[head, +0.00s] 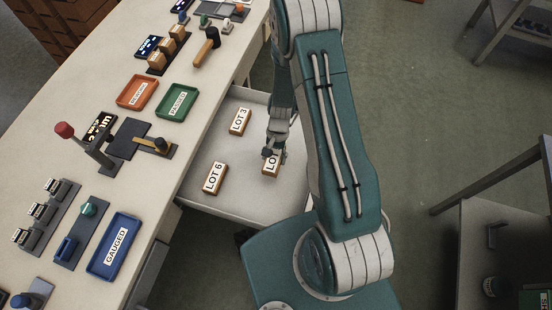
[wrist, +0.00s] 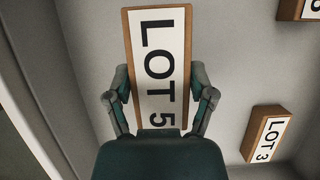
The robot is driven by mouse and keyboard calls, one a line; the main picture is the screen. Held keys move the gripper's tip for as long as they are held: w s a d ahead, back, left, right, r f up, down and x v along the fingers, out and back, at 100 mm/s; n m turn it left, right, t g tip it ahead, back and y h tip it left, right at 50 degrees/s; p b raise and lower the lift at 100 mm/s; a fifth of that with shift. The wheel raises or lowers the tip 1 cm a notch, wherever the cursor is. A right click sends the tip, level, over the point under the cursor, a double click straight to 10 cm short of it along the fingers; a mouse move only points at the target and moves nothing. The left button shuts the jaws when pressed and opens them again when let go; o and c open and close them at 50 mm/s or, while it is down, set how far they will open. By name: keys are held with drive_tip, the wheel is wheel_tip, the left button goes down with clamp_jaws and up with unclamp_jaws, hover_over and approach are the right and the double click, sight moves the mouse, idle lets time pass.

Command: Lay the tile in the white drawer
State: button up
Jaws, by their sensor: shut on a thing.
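The white drawer (head: 246,203) is pulled out from the bench. My gripper (head: 273,154) is inside its outline and shut on a wood-edged tile with a white face. The wrist view shows this tile, marked LOT 5 (wrist: 159,62), between my two fingers (wrist: 160,92). In the head view my gripper covers part of the LOT 5 tile (head: 268,165). It is at or just above the drawer floor; I cannot tell if it touches. The LOT 3 tile (head: 240,122) and LOT 6 tile (head: 215,178) lie apart from it in the drawer.
The bench top (head: 60,130) holds an orange tray (head: 138,92), a green tray (head: 177,101), a blue GAUGED tray (head: 115,247) and several fixtures. Bare drawer floor shows around the tiles. A dark-framed table (head: 495,180) stands at the right.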

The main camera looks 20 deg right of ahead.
sight(277, 160)
drive_tip(key=shift+w+d+f, duration=0.25)
drive_tip(key=shift+w+f, duration=0.05)
drive_tip(key=shift+f, duration=0.15)
drive_tip(key=shift+w+d+f, duration=0.25)
drive_tip(key=shift+f, duration=0.2)
drive_tip(key=shift+w+d+f, duration=0.1)
drive_tip(key=shift+w+f, duration=0.05)
drive_tip(key=shift+f, duration=0.8)
drive_tip(key=shift+w+d+f, duration=0.1)
drive_tip(key=shift+f, duration=0.8)
drive_tip(key=shift+f, duration=0.1)
drive_tip(key=o, duration=1.2)
